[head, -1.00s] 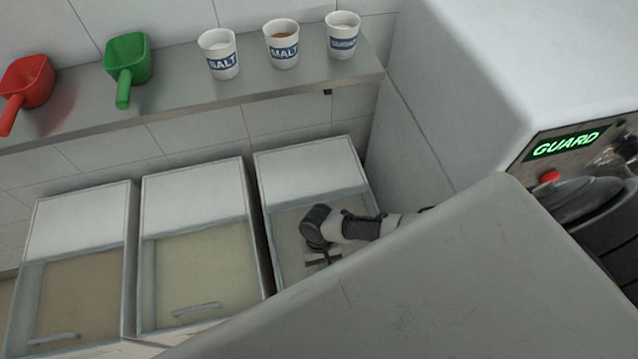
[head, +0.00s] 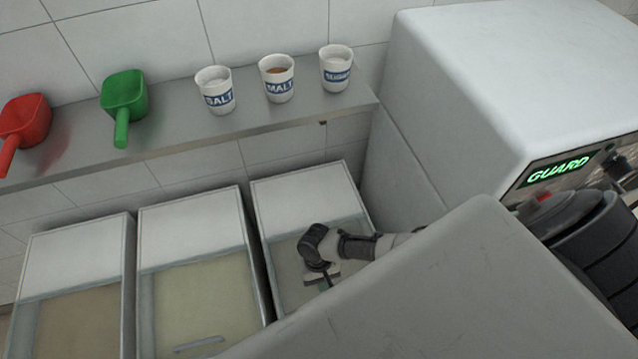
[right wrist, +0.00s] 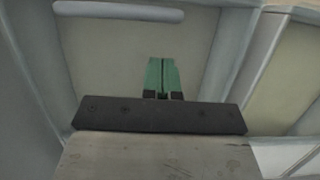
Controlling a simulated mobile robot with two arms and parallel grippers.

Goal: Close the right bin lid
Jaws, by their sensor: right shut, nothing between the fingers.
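The right bin is the rightmost of the pale bins in the head view, with a white rear panel (head: 305,197) and a grey see-through front lid panel (head: 285,265). My right gripper (head: 325,287) is over this front panel, pointing down. In the right wrist view its green fingers (right wrist: 163,62) are together with nothing between them, over the grey panel. A pale bar handle (right wrist: 118,11) lies beyond the fingertips at the top of that view. I cannot tell whether the fingers touch the panel, or how far the lid is shut. My left gripper is not in view.
Two other bins (head: 190,228) stand to the left. A steel shelf (head: 180,135) above carries three labelled cups, a green scoop (head: 124,100) and a red scoop (head: 24,122). A large white machine (head: 480,80) stands close on the right.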

